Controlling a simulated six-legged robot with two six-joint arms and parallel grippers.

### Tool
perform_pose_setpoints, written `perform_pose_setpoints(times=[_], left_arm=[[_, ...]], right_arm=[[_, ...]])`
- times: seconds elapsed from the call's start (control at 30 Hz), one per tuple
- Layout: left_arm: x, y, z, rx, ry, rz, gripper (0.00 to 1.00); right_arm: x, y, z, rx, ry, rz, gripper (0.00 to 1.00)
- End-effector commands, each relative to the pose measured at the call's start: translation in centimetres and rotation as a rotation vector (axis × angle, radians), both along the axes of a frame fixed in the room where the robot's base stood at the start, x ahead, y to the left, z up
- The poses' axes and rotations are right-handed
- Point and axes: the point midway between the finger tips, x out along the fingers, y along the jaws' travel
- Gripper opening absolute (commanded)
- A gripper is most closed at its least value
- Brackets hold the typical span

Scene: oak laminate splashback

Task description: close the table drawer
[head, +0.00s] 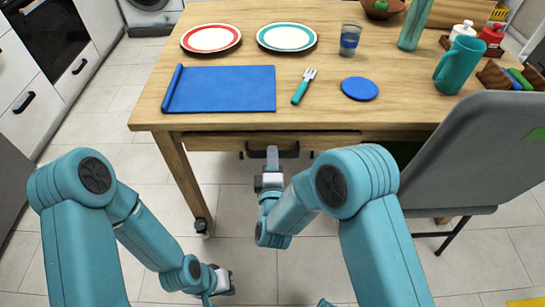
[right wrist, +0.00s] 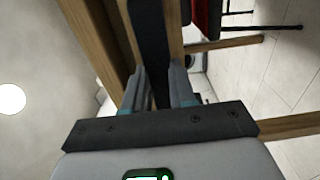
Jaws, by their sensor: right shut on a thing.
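The wooden table (head: 225,50) has a drawer (head: 335,141) in its front side, below the tabletop edge. The drawer front seems to stand out slightly from the table; how far is hard to tell from above. Its dark handle (head: 290,152) is on the front face. My right gripper (head: 272,158) is at the handle, its fingers pointing at the drawer. In the right wrist view the dark handle (right wrist: 152,40) runs between the two fingers (right wrist: 160,88), which are shut on it. My left gripper (head: 224,281) hangs low over the floor, away from the table; its jaws are too small to read.
A blue mat (head: 225,88), plates (head: 211,38), a fork (head: 304,86), a blue coaster (head: 360,88) and a teal mug (head: 460,65) are on the tabletop. A grey chair (head: 480,150) stands close at the right. Tiled floor at the left is clear.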

Motion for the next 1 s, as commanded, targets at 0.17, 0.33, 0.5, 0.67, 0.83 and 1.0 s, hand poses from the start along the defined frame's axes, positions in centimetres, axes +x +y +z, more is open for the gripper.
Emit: perform_pose_setpoints(times=[0.17, 0.33, 0.5, 0.67, 0.83, 1.0], left_arm=[[0.0, 0.0, -0.4, 0.0, 0.0, 0.0, 0.0], [0.0, 0.0, -1.5, 0.0, 0.0, 0.0, 0.0], [0.0, 0.0, -1.5, 0.0, 0.0, 0.0, 0.0], [0.0, 0.0, -1.5, 0.0, 0.0, 0.0, 0.0], [0.0, 0.0, -1.5, 0.0, 0.0, 0.0, 0.0], [0.0, 0.0, -1.5, 0.0, 0.0, 0.0, 0.0]], right_arm=[[0.8, 0.0, -0.2, 0.001, 0.0, -0.001, 0.0], [3.6, 0.0, -0.3, 0.003, -0.002, -0.002, 0.0], [4.5, 0.0, 0.0, 0.001, -0.001, 0.0, 0.0], [4.6, 0.0, 0.1, 0.001, -0.003, 0.0, 0.0], [4.6, 0.0, 0.1, 0.0, -0.003, 0.0, 0.51], [4.5, 0.0, 0.1, 0.0, -0.002, 0.0, 0.51]])
